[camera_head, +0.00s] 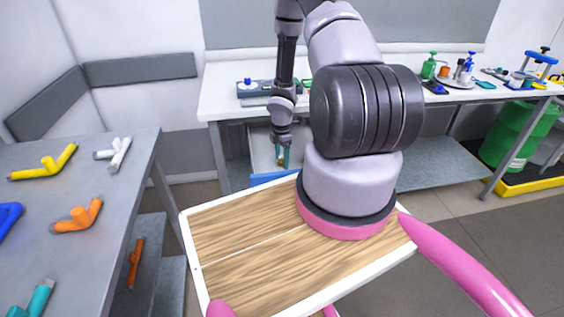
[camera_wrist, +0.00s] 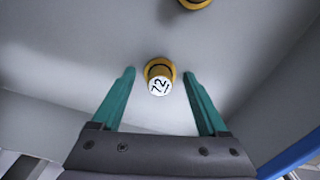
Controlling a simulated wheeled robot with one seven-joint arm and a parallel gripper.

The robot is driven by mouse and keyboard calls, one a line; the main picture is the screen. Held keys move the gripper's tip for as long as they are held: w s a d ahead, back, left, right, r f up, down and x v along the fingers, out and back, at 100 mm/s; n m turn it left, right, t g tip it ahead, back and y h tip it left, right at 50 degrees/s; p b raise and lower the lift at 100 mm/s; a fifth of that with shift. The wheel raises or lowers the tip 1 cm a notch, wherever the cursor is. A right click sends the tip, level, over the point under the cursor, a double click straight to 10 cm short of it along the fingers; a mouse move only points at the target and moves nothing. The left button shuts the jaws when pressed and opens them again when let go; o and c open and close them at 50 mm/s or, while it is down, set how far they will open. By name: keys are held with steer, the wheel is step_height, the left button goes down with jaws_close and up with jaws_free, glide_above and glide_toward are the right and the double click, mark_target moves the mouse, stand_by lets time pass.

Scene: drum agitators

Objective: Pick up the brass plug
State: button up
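A brass plug (camera_wrist: 160,68) with a white end marked "72" shows in the wrist view, against a pale grey surface. My gripper (camera_wrist: 159,72) has teal fingers spread wide. The plug appears between the two fingertips, with a gap on each side; I cannot tell how far beyond the tips it lies. A second brass-coloured piece (camera_wrist: 195,3) is cut off by the top edge. In the head view my gripper (camera_head: 283,155) points down in front of the white bench, and a small brass spot shows by its fingertips.
A white bench (camera_head: 225,95) stands behind, with a pale panel or bin under it and a blue edge (camera_head: 272,178) close by. A grey table (camera_head: 130,175) at left holds coloured pipe pieces. A green drum (camera_head: 520,135) stands at far right.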

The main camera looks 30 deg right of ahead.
jaws_close()
